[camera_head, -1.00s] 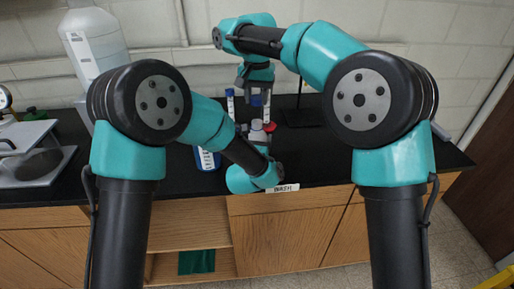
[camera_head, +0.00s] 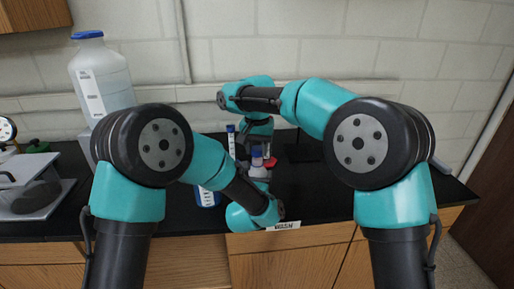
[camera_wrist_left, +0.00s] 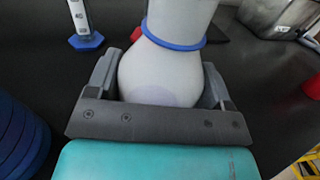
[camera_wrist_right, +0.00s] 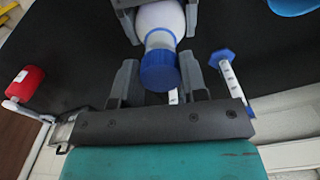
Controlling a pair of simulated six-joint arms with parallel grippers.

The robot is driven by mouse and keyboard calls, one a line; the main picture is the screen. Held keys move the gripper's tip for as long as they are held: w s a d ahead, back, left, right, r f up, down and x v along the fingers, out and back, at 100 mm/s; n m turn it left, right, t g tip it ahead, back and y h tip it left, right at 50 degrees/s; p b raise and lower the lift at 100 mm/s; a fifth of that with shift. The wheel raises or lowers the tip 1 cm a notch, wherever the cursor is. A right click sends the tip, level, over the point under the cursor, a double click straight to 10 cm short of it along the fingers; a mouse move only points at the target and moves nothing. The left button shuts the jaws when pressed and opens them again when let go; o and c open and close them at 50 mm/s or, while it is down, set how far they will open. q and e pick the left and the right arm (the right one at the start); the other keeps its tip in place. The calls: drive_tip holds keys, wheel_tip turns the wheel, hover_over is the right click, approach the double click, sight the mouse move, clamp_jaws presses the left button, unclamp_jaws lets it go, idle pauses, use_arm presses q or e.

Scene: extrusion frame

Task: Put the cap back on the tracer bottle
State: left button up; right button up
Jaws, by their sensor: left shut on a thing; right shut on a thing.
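The tracer bottle (camera_wrist_left: 165,75) is white with a blue ring around its shoulder. It stands upright between the fingers of my left gripper (camera_wrist_left: 158,90), which is shut on its body. It also shows in the head view (camera_head: 258,172). The blue cap (camera_wrist_right: 158,72) is between the fingers of my right gripper (camera_wrist_right: 158,82), which is shut on it from above. The cap is in line with the bottle's clear neck (camera_wrist_right: 160,39) and at its mouth. I cannot tell whether it is seated on the thread.
A graduated cylinder (camera_wrist_left: 85,25) with a blue hexagonal base stands beside the bottle. A blue-labelled bottle (camera_head: 207,197) is left of my left forearm. A red-capped item (camera_wrist_right: 25,82) lies nearby. A large carboy (camera_head: 103,80) and a balance (camera_head: 25,190) are farther left.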

drive_tip(key=shift+f, duration=0.1)
drive_tip(key=shift+f, duration=0.8)
drive_tip(key=shift+f, duration=0.55)
idle(0.6)
use_arm(q)
drive_tip(key=c, duration=0.4)
drive_tip(key=shift+c, duration=0.2)
use_arm(e)
drive_tip(key=m, duration=1.1)
drive_tip(key=shift+w+a, duration=0.1)
drive_tip(key=shift+w, duration=0.05)
drive_tip(key=m, duration=0.5)
drive_tip(key=shift+w, duration=0.1)
drive_tip(key=m, duration=0.6)
drive_tip(key=shift+w+m, duration=0.1)
drive_tip(key=shift+m, duration=0.2)
